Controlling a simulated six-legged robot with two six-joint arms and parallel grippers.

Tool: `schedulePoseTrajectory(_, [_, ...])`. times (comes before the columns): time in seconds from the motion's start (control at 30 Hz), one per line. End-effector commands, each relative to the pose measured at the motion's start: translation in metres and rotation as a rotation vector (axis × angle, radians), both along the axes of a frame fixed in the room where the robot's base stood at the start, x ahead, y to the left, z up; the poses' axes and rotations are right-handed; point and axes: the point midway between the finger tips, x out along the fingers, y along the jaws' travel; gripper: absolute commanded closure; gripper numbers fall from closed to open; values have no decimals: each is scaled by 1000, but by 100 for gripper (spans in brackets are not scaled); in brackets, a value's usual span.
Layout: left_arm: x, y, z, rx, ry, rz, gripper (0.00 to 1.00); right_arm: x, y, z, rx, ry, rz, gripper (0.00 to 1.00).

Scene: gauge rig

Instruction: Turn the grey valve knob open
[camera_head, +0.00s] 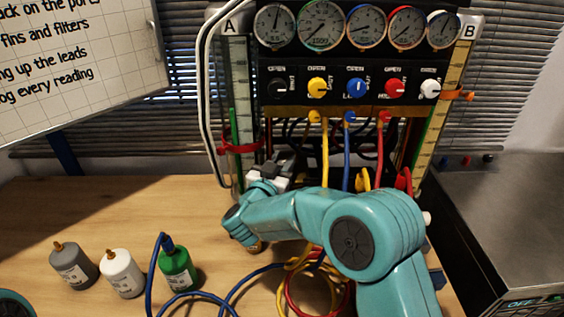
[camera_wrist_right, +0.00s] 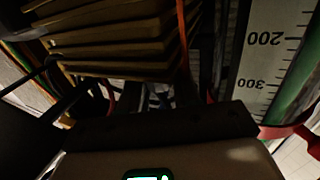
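A row of valve knobs sits on the black panel under the gauges in the head view. The leftmost knob (camera_head: 279,86) is dark, black or dark grey, with its pointer lying roughly sideways; I take it as the grey one. My right gripper (camera_head: 286,160) is below the panel, near the hoses and left of the yellow one, apart from the knob. Its fingers are small and dark there, and the wrist view is too dark to show whether they are open. No knob shows clearly in the wrist view. My left gripper is out of view.
Yellow, blue and red hoses (camera_head: 325,155) hang below the panel. Scale columns A (camera_head: 236,80) and B (camera_head: 450,80) flank it. Grey (camera_head: 74,266), white (camera_head: 121,273) and green (camera_head: 178,270) bottles stand on the wooden table (camera_head: 150,205). Coiled hoses lie at the front.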

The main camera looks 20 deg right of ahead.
Motion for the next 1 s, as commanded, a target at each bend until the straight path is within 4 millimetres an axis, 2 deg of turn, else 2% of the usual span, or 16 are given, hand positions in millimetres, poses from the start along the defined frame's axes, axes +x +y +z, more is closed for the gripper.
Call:
schedulePoseTrajectory(0.17, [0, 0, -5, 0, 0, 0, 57, 0, -1, -1, 2, -3, 26, 98])
schedulePoseTrajectory(0.4, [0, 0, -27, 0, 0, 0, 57, 0, -2, -1, 2, -6, 224, 98])
schedulePoseTrajectory(0.77, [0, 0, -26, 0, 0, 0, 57, 0, 0, 2, 1, -3, 265, 98])
schedulePoseTrajectory(0.8, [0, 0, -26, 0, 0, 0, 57, 0, 0, 2, 1, -3, 265, 58])
schedulePoseTrajectory(0.83, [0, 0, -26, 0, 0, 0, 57, 0, 0, 2, 1, -3, 264, 49])
schedulePoseTrajectory(1.0, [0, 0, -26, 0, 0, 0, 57, 0, 0, 1, 0, -1, 264, 49])
